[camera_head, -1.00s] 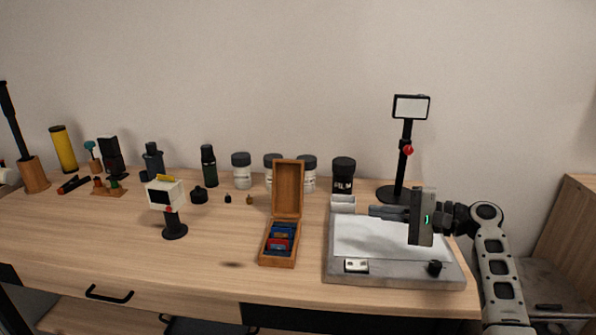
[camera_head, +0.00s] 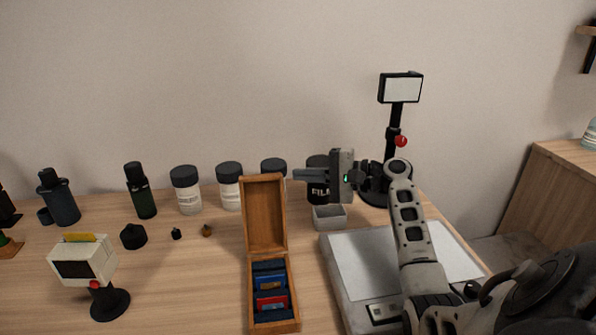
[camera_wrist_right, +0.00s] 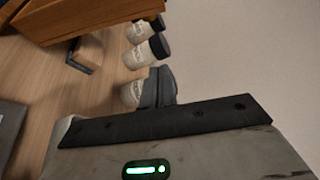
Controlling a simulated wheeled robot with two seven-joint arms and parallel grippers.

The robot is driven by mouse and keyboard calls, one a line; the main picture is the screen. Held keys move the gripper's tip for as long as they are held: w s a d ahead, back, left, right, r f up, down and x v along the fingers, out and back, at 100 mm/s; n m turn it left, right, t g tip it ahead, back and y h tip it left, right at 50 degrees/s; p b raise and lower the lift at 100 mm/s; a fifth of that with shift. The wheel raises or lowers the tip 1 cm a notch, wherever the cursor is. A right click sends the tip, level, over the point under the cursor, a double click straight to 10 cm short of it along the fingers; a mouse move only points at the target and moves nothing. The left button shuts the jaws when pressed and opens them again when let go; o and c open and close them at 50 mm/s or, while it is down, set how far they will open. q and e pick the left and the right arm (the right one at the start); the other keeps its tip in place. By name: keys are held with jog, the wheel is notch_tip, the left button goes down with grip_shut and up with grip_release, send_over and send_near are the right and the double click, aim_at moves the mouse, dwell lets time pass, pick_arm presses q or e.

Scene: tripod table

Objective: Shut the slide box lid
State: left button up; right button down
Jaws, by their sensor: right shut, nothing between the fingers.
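The wooden slide box (camera_head: 296,318) stands on the table with blue and red slides in it. Its lid (camera_head: 265,215) is open and stands up at the back of the box. My right gripper (camera_head: 298,174) is shut and empty, with its fingertips pointing left near the lid's upper right edge. I cannot tell whether they touch the lid. The right wrist view shows the shut fingers (camera_wrist_right: 160,86) and a wooden part of the box (camera_wrist_right: 80,18) at top left. My left gripper is not in view.
Several jars with dark caps (camera_head: 186,190) line the back. A small white tray (camera_head: 329,218) and a light box (camera_head: 345,285) are on the right, under my arm. A stand with a panel (camera_head: 400,88) rises behind. A small viewer (camera_head: 83,262) stands at left.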

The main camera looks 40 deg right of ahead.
aim_at(274, 179)
jog(key=shift+w+a+r+p, duration=0.1)
jog(key=shift+w+a+p, duration=0.3)
jog(key=shift+a, duration=0.7)
jog(key=shift+w+a+p, duration=0.25)
jog(key=shift+w+a, duration=0.3)
jog(key=shift+a, duration=0.5)
jog(key=shift+w+a+r+p, duration=0.1)
jog(key=shift+w+a+p, duration=0.3)
jog(key=shift+a, duration=0.7)
jog(key=shift+f, duration=0.1)
